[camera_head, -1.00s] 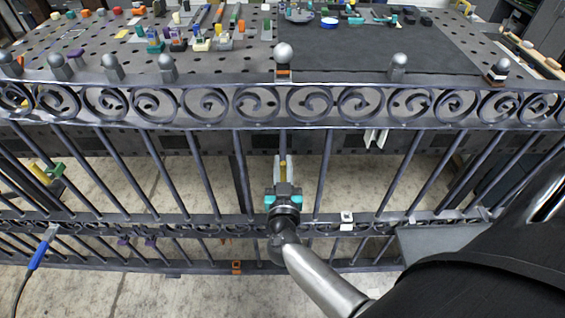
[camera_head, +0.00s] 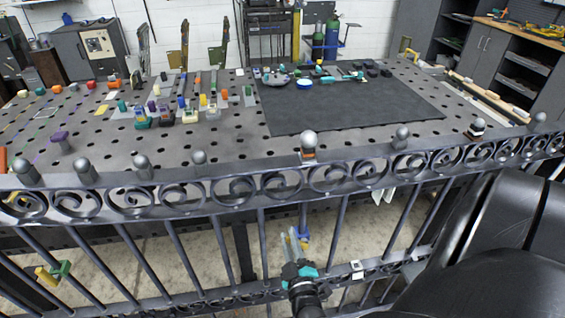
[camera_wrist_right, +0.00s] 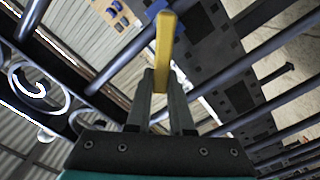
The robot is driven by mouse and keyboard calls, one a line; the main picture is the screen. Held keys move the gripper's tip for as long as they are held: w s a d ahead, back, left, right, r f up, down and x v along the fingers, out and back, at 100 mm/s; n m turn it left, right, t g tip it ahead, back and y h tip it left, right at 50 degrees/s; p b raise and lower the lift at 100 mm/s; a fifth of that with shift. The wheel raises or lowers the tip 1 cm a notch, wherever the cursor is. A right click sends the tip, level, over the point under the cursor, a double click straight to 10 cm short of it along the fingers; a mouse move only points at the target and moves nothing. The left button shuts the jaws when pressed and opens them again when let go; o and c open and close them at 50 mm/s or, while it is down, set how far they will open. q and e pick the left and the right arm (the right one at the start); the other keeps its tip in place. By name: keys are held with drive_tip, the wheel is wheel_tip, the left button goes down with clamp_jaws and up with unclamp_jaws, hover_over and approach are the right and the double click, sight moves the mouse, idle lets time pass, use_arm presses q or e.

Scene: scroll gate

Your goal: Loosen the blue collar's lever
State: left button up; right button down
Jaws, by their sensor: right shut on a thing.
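My right gripper (camera_head: 292,250) is in front of the gate, near its middle, with its jaws pointing at the bars. In the right wrist view its two fingers (camera_wrist_right: 162,95) are closed around a yellow lever (camera_wrist_right: 165,48), which sticks out past the fingertips. Part of the blue collar (camera_head: 304,236) shows just beyond the jaws, on a gate bar. A small blue piece of it also shows beside the lever's far end in the right wrist view (camera_wrist_right: 154,9). The rest of the collar is hidden. My left gripper is not in view.
The scroll gate (camera_head: 240,190) spans the view, its bars close around the gripper. A green collar with a yellow lever (camera_head: 55,271) is at the far left. Behind stands a perforated table (camera_head: 215,145) with several small blocks and a dark mat (camera_head: 350,108).

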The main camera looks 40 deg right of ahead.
drive_tip(key=shift+w+a+f+n, duration=0.15)
drive_tip(key=shift+a+f+n, duration=0.2)
drive_tip(key=shift+n, duration=0.15)
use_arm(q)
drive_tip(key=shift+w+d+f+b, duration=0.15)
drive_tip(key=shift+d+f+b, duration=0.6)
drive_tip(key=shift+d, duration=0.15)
use_arm(e)
drive_tip(key=shift+w+a+f+n, duration=0.15)
drive_tip(key=shift+f+n, duration=0.3)
drive_tip(key=shift+n, duration=0.55)
drive_tip(key=shift+w+a+f+n, duration=0.15)
drive_tip(key=shift+f+n, duration=0.35)
drive_tip(key=shift+n, duration=0.5)
drive_tip(key=shift+a+f+n, duration=0.15)
drive_tip(key=shift+f+n, duration=0.3)
drive_tip(key=shift+n, duration=0.55)
drive_tip(key=c, duration=0.8)
unclamp_jaws()
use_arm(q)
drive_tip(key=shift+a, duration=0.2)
use_arm(e)
drive_tip(key=shift+s, duration=0.1)
